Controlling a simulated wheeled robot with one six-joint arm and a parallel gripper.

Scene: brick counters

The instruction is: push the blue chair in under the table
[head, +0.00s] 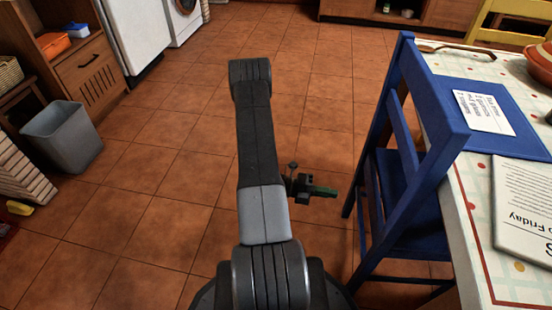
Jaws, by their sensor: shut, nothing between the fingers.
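The blue chair (431,92) stands upright at the right, beside the long edge of the table (466,237). Its top rail overlaps the table edge in the picture. Its legs and part of its seat show below, left of the table edge. I cannot tell how far the seat reaches under the table. A gap of floor shows between the fingertips and the chair, though depth is hard to judge.
The table bears a blue mat (488,135) with a paper, a printed sheet (524,205), a wooden spoon (455,49) and a bowl (541,62). A yellow chair (509,35) stands beyond. A grey bin (64,136) is at the left. Tiled floor (190,150) is clear between.

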